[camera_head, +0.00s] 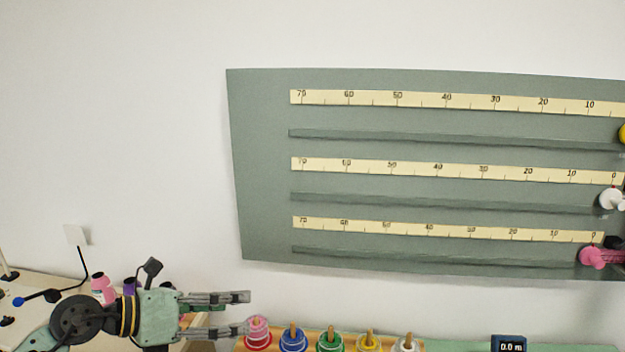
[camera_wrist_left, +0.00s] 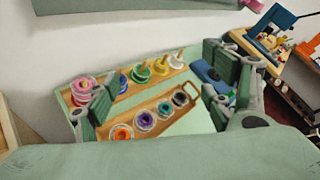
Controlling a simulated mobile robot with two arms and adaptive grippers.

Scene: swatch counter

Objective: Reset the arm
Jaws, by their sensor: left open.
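My left gripper (camera_head: 243,314) comes in from the lower left in the head view. Its two fingers point right and stand apart, with nothing held between them. The fingertips are beside and close above the pink spool (camera_head: 257,332) at the left end of a row of spools. In the left wrist view the gripper's parts show at both sides of the spool racks (camera_wrist_left: 160,97). My right gripper is in neither view.
A grey-green wall board (camera_head: 262,180) carries three numbered scales and rails, with yellow, white and pink knobs at the right. A blue meter (camera_head: 508,343) reads 0.0 m on the counter. Several spools stand on wooden racks.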

